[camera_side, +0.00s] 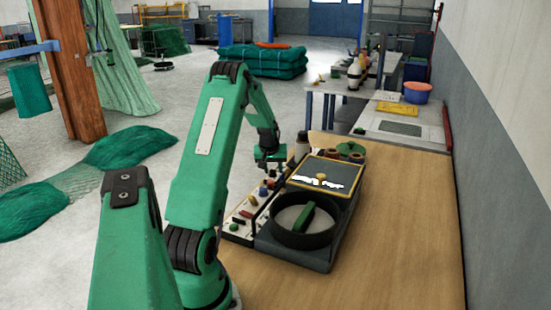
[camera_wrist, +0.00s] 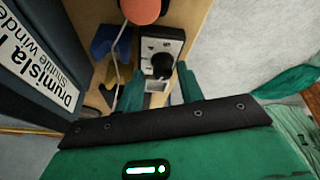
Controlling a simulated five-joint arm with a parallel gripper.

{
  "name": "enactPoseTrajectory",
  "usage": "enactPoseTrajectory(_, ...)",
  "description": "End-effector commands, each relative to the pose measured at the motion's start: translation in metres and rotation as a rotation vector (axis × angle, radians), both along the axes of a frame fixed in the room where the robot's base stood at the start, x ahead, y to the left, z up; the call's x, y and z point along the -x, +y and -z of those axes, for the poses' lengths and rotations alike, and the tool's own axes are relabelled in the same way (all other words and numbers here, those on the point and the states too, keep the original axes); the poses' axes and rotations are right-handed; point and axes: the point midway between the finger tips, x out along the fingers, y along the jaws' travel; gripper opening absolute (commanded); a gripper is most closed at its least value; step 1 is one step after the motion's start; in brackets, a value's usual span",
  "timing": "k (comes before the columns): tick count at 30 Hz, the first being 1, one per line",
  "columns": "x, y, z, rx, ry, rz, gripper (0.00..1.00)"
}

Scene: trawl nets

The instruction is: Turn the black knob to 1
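The black knob (camera_wrist: 162,65) sits on a small pale panel with a dark scale plate (camera_wrist: 163,45) in the wrist view. Its marks are too small to read, so I cannot tell which number it points to. My gripper (camera_wrist: 160,82) is open, with one green finger on each side of the knob's near side. I cannot tell whether either finger touches it. In the side view my gripper (camera_side: 270,162) hangs over the far end of the control strip, and I cannot make out the black knob there.
An orange-red knob (camera_wrist: 143,9), a blue control (camera_wrist: 123,45) and a cable lie close by. The dark shuttle winder (camera_wrist: 35,65) stands at left, with a round drum (camera_side: 282,239) in the side view. Bare wooden table (camera_side: 400,230) lies to the right.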

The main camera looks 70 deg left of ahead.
Motion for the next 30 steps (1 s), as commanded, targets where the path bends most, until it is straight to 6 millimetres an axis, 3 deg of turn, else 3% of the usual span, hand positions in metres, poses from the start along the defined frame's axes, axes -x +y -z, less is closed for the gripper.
enactPoseTrajectory(16, 0.003, -0.002, -0.006, 0.001, 0.001, -0.001, 0.43)
enactPoseTrajectory(30, 0.013, -0.017, -0.052, 0.000, 0.001, 0.000, 0.43)
